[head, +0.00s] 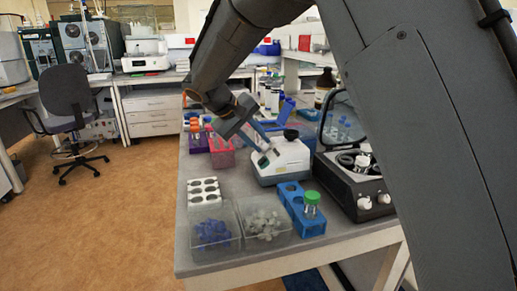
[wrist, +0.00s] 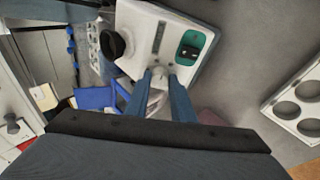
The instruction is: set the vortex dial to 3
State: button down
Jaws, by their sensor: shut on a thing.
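The vortex mixer (head: 289,165) is a white box with a black cup (head: 291,134) on top, standing on the bench. The mixer also fills the upper middle of the wrist view (wrist: 145,22), with its black cup (wrist: 112,44) and a teal switch panel (wrist: 193,46) beside a grey scale strip. My gripper (wrist: 163,82) reaches the mixer's front, its two blue fingers on either side of the small pale dial (wrist: 158,73). The fingers are shut on the dial and partly hide it. I cannot read the dial's setting. In the head view my gripper (head: 267,148) comes down from the upper left.
A blue rack (head: 290,203) with a green-capped tube (head: 312,203) stands in front of the mixer. Clear bins of blue caps (head: 212,235) and grey caps (head: 264,224) sit near the front edge. A white rack (head: 204,191) is left. An open-lidded centrifuge (head: 352,190) stands close right.

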jog(key=m+h+b, duration=0.1)
jog(key=m+b, duration=0.2)
jog(key=m, duration=0.2)
jog(key=shift+b, duration=0.35)
dwell(0.4)
jog(key=c, duration=1.5)
grip_release()
jog(key=shift+c, duration=0.2)
jog(key=v, duration=0.8)
jog(key=shift+b, duration=0.45)
jog(key=shift+f, duration=0.1)
